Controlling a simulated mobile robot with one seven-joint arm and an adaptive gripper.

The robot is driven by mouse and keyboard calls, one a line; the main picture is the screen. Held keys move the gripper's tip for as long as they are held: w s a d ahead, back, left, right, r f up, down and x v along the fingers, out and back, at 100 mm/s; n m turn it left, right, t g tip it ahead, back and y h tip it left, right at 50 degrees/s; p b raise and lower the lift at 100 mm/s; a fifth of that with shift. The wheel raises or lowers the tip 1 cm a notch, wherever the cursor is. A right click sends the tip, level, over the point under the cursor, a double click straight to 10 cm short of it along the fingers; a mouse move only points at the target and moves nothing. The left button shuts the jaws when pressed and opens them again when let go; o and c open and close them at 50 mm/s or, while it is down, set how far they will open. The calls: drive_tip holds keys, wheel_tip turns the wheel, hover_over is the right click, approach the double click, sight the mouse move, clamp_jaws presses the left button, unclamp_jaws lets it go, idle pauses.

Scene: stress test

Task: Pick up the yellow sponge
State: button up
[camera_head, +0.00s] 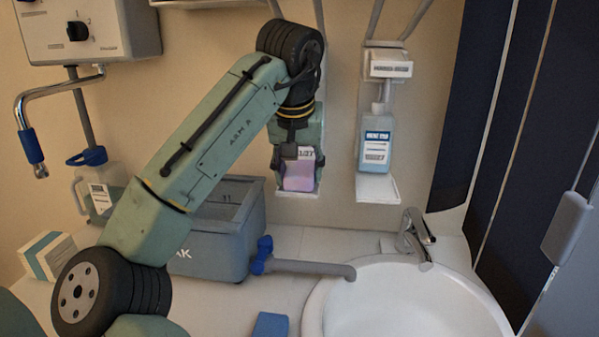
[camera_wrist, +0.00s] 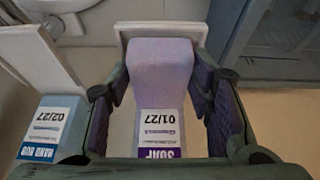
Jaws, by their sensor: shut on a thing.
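I see no yellow sponge in either view. My gripper (camera_head: 298,158) is at the wall in the head view, at a pink-purple soap bottle (camera_head: 299,178) in a white wall holder (camera_head: 297,194). In the wrist view my gripper (camera_wrist: 160,78) has its fingers on both sides of the soap bottle (camera_wrist: 161,70), shut on it. Its label reads "SOAP 01/27". The bottle's base is over the holder's white plate; I cannot tell whether it touches it.
A hand rub bottle (camera_head: 376,143) stands in a holder to the right. Below are a white basin (camera_head: 400,300), a tap (camera_head: 415,235) and a grey-blue crate (camera_head: 212,258). A blue block (camera_head: 270,326) lies on the counter near the front. A carton (camera_head: 47,256) is at left.

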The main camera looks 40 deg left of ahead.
sight(298, 170)
drive_tip(key=shift+r, duration=0.6)
drive_tip(key=shift+a+b+v, duration=0.2)
drive_tip(key=shift+b+v, duration=0.4)
drive_tip(key=shift+v, duration=0.4)
drive_tip(key=s+d+b, duration=0.1)
drive_tip(key=s, duration=0.6)
drive_tip(key=s+d+r+b, duration=0.1)
drive_tip(key=s+d+b, duration=0.1)
drive_tip(key=s, duration=0.6)
drive_tip(key=shift+r, duration=0.35)
drive_tip(key=o, duration=0.4)
drive_tip(key=shift+a, duration=0.1)
drive_tip(key=c, duration=0.4)
